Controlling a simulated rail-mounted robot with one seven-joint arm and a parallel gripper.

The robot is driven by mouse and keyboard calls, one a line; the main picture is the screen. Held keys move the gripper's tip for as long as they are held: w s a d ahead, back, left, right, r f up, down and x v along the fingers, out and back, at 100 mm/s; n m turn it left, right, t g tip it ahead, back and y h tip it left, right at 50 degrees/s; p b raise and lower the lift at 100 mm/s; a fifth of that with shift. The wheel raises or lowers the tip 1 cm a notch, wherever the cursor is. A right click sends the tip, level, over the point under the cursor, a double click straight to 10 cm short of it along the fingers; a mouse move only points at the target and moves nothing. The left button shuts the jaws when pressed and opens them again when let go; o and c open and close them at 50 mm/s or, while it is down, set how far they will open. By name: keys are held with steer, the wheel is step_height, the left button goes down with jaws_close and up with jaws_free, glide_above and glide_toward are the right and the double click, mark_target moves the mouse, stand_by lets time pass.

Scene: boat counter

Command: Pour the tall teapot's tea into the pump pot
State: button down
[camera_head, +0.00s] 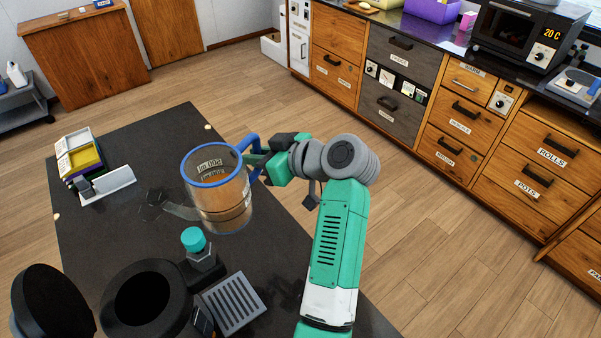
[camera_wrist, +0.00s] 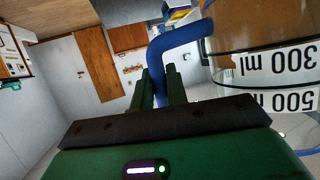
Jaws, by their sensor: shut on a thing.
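The tall teapot is a clear jug (camera_head: 218,205) with a blue rim, ml markings and brown liquid in it. It looks about upright, over the dark counter in the head view, and fills the upper right of the wrist view (camera_wrist: 255,40). My gripper (camera_head: 260,160) is shut on its blue handle, at the jug's right side; in the wrist view the handle (camera_wrist: 178,45) runs down between the fingers. The likely pump pot is a black round vessel (camera_head: 160,320) with a dark open mouth, nearer the camera; its black lid (camera_head: 48,305) stands open at left. Its inside is too dark to see.
A grey slotted tray (camera_head: 233,303) lies right of the vessel. A rack of coloured boxes (camera_head: 80,160) stands at the counter's far left.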

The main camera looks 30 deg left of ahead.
steer(key=shift+s+a+r, duration=0.1)
steer(key=shift+s+a, duration=0.05)
steer(key=shift+a, duration=0.25)
steer(key=shift+s+r+n+t, duration=0.25)
steer(key=shift+r+n, duration=0.05)
steer(key=shift+r, duration=0.2)
steer(key=shift+s+r+n+t, duration=0.2)
steer(key=shift+r+n+t, duration=0.1)
steer(key=shift+r, duration=0.2)
steer(key=s+r+n+t+b, duration=0.3)
steer(key=s+r, duration=0.4)
steer(key=r, duration=0.5)
steer(key=shift+r+n+y, duration=0.25)
steer(key=shift+n+y, duration=0.05)
steer(key=shift+n, duration=0.4)
steer(key=shift+s, duration=0.1)
stand_by(1.6)
